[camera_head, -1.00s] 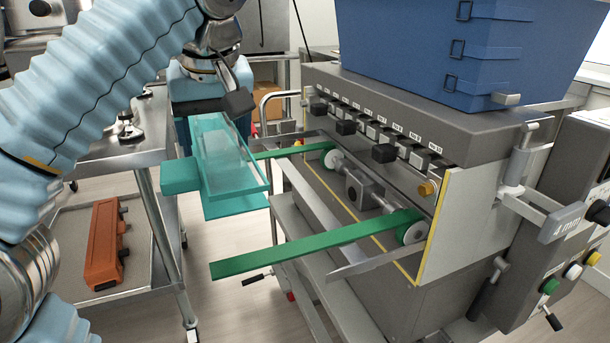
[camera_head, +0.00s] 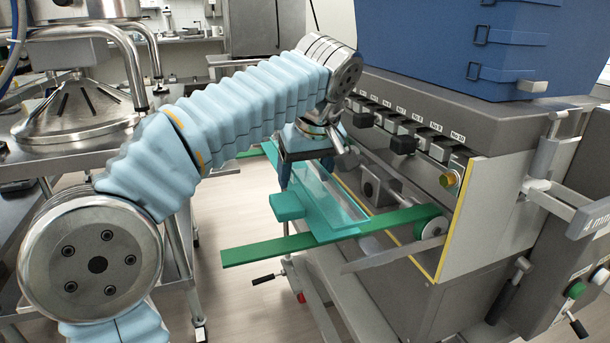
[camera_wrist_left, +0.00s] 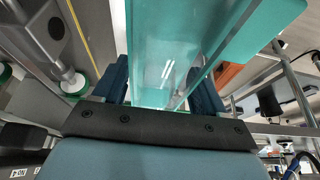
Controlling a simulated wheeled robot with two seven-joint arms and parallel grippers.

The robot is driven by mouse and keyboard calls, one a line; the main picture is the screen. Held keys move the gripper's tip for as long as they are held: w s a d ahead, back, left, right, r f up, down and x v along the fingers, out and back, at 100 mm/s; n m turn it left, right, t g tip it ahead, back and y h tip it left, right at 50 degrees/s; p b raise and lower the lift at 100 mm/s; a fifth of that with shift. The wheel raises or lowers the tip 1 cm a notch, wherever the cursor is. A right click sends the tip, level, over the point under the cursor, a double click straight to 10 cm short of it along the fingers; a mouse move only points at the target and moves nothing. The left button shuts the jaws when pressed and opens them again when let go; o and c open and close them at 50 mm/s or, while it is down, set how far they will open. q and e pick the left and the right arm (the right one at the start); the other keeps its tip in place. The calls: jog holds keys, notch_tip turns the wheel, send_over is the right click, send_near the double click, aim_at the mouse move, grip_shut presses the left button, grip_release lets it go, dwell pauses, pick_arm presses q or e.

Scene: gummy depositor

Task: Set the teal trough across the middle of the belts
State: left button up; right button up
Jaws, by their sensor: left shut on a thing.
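The teal trough (camera_head: 338,222) is a long, clear-walled channel with a block on its left side. My left gripper (camera_head: 312,152) is shut on it, and the left wrist view shows the trough (camera_wrist_left: 185,50) between the two blue fingers (camera_wrist_left: 160,85). The trough's near end overlaps the near green belt (camera_head: 265,250) around the belt's middle. I cannot tell whether it touches the belt. The far green belt (camera_head: 250,153) is mostly hidden behind my left arm and the trough. My right gripper is not in view.
The grey depositor machine (camera_head: 480,115) with its row of numbered knobs stands right of the trough, under a blue hopper (camera_head: 430,40). A steel cone-shaped vessel (camera_head: 75,110) stands on a table at left. Open floor lies left of the belts.

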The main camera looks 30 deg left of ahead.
pick_arm(q)
jog(key=shift+f, duration=0.1)
jog(key=shift+f, duration=0.15)
jog(key=o, duration=1.5)
jog(key=shift+d+r, duration=0.1)
jog(key=shift+r, duration=0.3)
jog(key=p+v, duration=0.2)
jog(key=v, duration=0.9)
jog(key=shift+r+p, duration=0.2)
jog(key=shift+p, duration=0.2)
jog(key=shift+s+d, duration=0.1)
jog(key=shift+s, duration=0.05)
